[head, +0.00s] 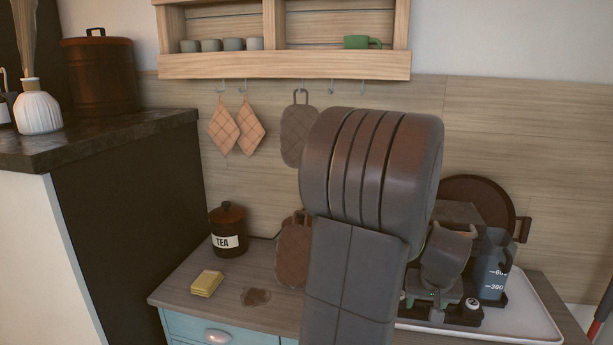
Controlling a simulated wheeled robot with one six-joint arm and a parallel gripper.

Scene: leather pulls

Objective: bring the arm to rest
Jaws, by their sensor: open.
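My arm (350,240) rises in the middle foreground of the head view, with a thick rounded joint at its top. Behind its right side, a grey wrist part bends down to my gripper (438,305), low over the white tray at the right. The gripper is open, and I see nothing held in it. The arm hides part of it, and dark items close by make its fingertips hard to pick out.
A white tray (535,318) holds a measuring jug (491,278), close right of the gripper. A round brown pan (478,196) leans behind. A tea canister (228,232) and yellow block (207,283) stand left on the counter (180,296). A shelf (290,66) hangs above.

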